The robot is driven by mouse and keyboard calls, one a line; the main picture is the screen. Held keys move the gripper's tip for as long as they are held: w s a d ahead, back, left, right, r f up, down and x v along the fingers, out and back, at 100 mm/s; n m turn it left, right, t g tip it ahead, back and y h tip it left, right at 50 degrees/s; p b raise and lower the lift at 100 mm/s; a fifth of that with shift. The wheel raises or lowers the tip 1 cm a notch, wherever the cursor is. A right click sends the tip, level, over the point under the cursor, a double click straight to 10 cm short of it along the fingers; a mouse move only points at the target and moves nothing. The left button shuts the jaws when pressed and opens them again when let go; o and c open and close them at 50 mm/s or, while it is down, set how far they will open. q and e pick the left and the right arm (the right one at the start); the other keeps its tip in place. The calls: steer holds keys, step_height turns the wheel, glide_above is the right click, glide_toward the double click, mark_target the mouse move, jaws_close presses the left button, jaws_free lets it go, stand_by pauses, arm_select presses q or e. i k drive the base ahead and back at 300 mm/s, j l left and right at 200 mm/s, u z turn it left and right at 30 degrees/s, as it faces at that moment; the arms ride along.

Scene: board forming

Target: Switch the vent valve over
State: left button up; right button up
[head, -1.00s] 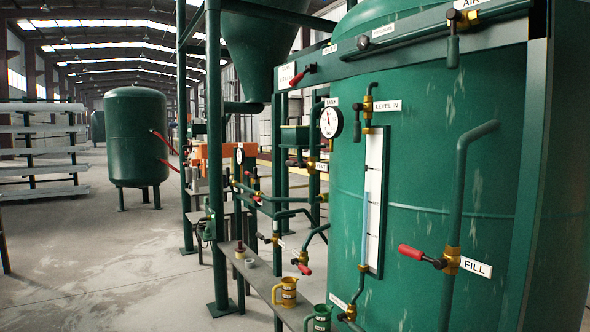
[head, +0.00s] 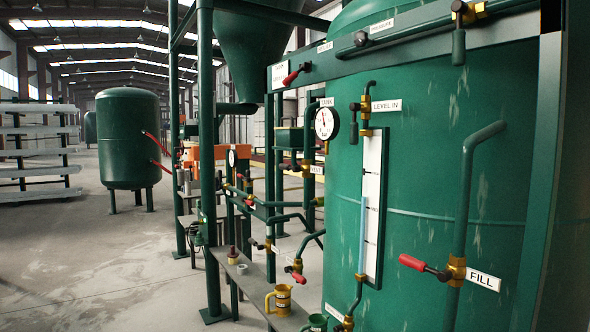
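The vent valve (head: 305,168) is a small brass valve on a green pipe in the middle of the head view, left of the big green tank (head: 440,150). A white label (head: 317,170), partly cut off by the tank and reading VENT as far as I can tell, sits beside it. A short dark handle seems to point left from it; it is too small to be sure of its position. Neither of my grippers is in view.
A pressure gauge (head: 326,123) hangs above right of the valve. The red-handled FILL valve (head: 456,271) and LEVEL IN valve (head: 365,106) are on the tank front. A shelf (head: 252,279) holds a yellow jug (head: 282,299). Open floor (head: 90,270) lies at left.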

mark_target(282, 166)
steer(key=i+j+z, duration=0.1)
steer(key=z, duration=0.25)
steer(key=i+j+z, duration=0.1)
steer(key=z, duration=0.25)
steer(key=j+z, duration=0.1)
steer(key=z, duration=0.2)
steer(key=i+j+z, duration=0.2)
steer(key=j, duration=0.3)
steer(key=i+j+z, duration=0.2)
steer(key=j, duration=0.3)
steer(key=j+z, duration=0.2)
steer(key=j, duration=0.3)
steer(key=j+z, duration=0.25)
steer(key=j, duration=0.3)
steer(key=i, duration=0.05)
